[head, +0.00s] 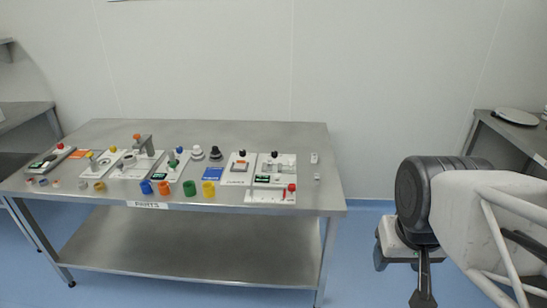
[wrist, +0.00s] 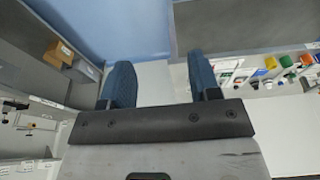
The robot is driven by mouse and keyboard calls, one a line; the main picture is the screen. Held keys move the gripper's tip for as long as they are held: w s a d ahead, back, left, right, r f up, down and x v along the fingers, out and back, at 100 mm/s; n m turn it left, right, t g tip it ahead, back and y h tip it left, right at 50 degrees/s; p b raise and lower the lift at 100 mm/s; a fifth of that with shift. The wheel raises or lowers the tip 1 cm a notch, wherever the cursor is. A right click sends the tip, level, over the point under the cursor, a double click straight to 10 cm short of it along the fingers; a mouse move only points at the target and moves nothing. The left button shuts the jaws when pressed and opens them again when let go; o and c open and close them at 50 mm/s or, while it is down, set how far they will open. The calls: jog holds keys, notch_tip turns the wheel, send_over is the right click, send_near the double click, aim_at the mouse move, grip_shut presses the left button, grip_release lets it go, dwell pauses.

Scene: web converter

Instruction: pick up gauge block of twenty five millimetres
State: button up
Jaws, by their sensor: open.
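Two small pale blocks stand near the right end of the steel table (head: 230,135) in the head view: a far block (head: 314,158) and a near block (head: 317,177). They are too small for me to read a size, so I cannot tell which, if either, is the twenty five millimetre gauge block. My gripper (head: 423,297) hangs to the right of the table, well apart from it. In the wrist view my gripper (wrist: 159,62) has its two blue fingers spread with nothing between them.
Several devices with coloured knobs and buttons crowd the table's left and middle. The table's right end is mostly bare. Another bench (head: 520,130) with a round plate (head: 516,116) stands at right.

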jog(key=w+f+n+t+h, duration=0.1)
jog(key=w+n+t+h, duration=0.5)
jog(key=w, duration=1.4)
jog(key=w+n+g+h, duration=0.1)
jog(key=w+n, duration=0.9)
jog(key=w, duration=0.9)
jog(key=w+a+f+n+t, duration=0.2)
jog(key=w+a+n, duration=0.1)
jog(key=w, duration=0.2)
jog(key=w+a+f+n+t, duration=0.1)
jog(key=w+a+f+n, duration=0.15)
jog(key=w+a, duration=0.2)
jog(key=n+t+y, duration=0.3)
jog(key=n+y, duration=0.4)
jog(key=n, duration=0.8)
send_near(269, 165)
jog(key=shift+w+d+r, duration=0.1)
jog(key=shift+w+r, duration=0.1)
jog(key=shift+w, duration=0.2)
jog(key=shift+w+r, duration=0.2)
jog(key=shift+w, duration=0.25)
jog(key=shift+x, duration=1.25)
